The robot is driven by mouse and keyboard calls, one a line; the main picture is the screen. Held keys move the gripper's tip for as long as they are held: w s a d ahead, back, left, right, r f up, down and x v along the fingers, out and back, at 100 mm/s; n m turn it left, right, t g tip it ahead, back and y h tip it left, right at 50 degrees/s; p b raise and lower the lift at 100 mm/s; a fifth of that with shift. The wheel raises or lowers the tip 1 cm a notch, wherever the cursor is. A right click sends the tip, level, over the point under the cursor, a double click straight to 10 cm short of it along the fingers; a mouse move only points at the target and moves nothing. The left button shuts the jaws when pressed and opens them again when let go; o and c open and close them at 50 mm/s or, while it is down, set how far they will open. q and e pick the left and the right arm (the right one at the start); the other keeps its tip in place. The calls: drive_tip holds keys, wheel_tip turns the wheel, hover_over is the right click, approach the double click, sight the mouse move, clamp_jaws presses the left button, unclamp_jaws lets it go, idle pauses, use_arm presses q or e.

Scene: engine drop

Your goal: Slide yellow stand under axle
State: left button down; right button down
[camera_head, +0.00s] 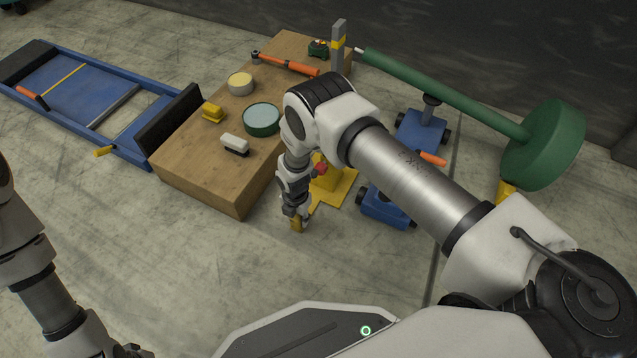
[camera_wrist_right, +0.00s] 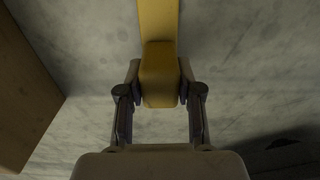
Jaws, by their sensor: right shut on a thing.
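The yellow stand (camera_head: 340,190) is on the floor right of the wooden bench, partly hidden behind my right arm. My right gripper (camera_head: 297,222) is low beside it, shut on a yellow bar of the stand. In the right wrist view, the yellow bar (camera_wrist_right: 160,75) sits between the two fingers (camera_wrist_right: 160,95). The axle is a long green shaft (camera_head: 450,95) with a big green drum (camera_head: 545,145) at its right end. It lies above and to the right of the stand. My left arm comes in at lower left; its gripper's fingers are cut off by the frame.
A blue jack (camera_head: 420,130) is below the shaft, and another blue unit (camera_head: 385,208) sits close right of the stand. The floor in front is clear.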

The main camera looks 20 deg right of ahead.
drive_tip(key=shift+w+d+b, duration=0.2)
drive_tip(key=shift+w+d, duration=0.35)
drive_tip(key=shift+d, duration=0.15)
drive_tip(key=shift+w+d+b, duration=0.2)
drive_tip(key=shift+w+d, duration=0.3)
drive_tip(key=shift+d, duration=0.2)
drive_tip(key=shift+w+d+f+b, duration=0.1)
drive_tip(key=shift+w+d+b, duration=0.6)
drive_tip(key=shift+d, duration=0.25)
drive_tip(key=shift+w+d+b, duration=0.5)
drive_tip(key=shift+w+d, duration=0.25)
drive_tip(key=shift+d, duration=0.2)
drive_tip(key=shift+w+d, duration=0.15)
drive_tip(key=shift+d, duration=0.05)
drive_tip(key=shift+w, duration=0.1)
